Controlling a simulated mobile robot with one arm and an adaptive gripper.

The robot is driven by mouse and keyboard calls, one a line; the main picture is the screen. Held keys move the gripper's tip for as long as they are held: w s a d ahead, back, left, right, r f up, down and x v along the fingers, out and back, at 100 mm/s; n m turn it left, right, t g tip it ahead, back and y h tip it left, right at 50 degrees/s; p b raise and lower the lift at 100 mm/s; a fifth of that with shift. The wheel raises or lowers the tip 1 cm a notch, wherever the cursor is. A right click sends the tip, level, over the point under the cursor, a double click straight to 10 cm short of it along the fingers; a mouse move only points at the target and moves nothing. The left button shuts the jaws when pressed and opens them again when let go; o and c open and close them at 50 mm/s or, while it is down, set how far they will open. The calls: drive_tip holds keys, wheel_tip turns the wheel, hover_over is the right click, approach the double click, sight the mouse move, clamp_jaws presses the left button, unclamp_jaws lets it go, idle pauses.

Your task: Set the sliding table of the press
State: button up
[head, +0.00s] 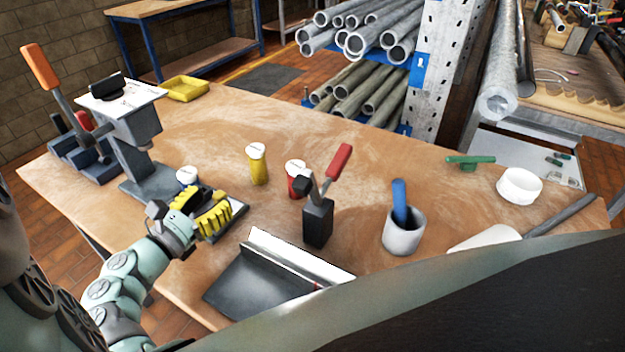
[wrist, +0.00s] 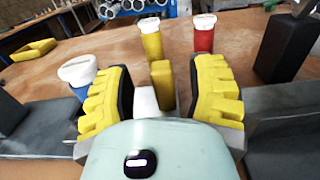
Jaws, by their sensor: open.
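The press seems to be the grey machine (head: 133,135) at the left of the bench, with a post and a flat white top plate. A long orange-handled lever (head: 40,68) rises beside it. My gripper (head: 200,208) is in front of the press, low over the bench, with yellow padded fingers. In the wrist view my gripper (wrist: 162,88) is open, with a small upright yellow block (wrist: 162,84) between the fingers and a gap on each side. A grey slab (wrist: 282,112) lies at right there. I cannot tell which part is the sliding table; my fingers hide some of this area.
White-capped yellow (head: 258,166) and red (head: 293,178) bottles stand right of the gripper. A blue one (wrist: 80,76) is close by my left finger. A red-handled clamp (head: 318,218), a dark angled plate (head: 250,283) and a grey cup (head: 403,236) stand farther right. The back bench is fairly clear.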

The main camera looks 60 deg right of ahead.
drive_tip(key=shift+w+d, duration=0.1)
drive_tip(key=shift+d, duration=2.15)
drive_tip(key=shift+c, duration=0.2)
drive_tip(key=c, duration=0.9)
clamp_jaws()
drive_tip(key=shift+w+d+r, duration=0.1)
drive_tip(key=shift+d+r, duration=0.05)
drive_tip(key=shift+d, duration=0.05)
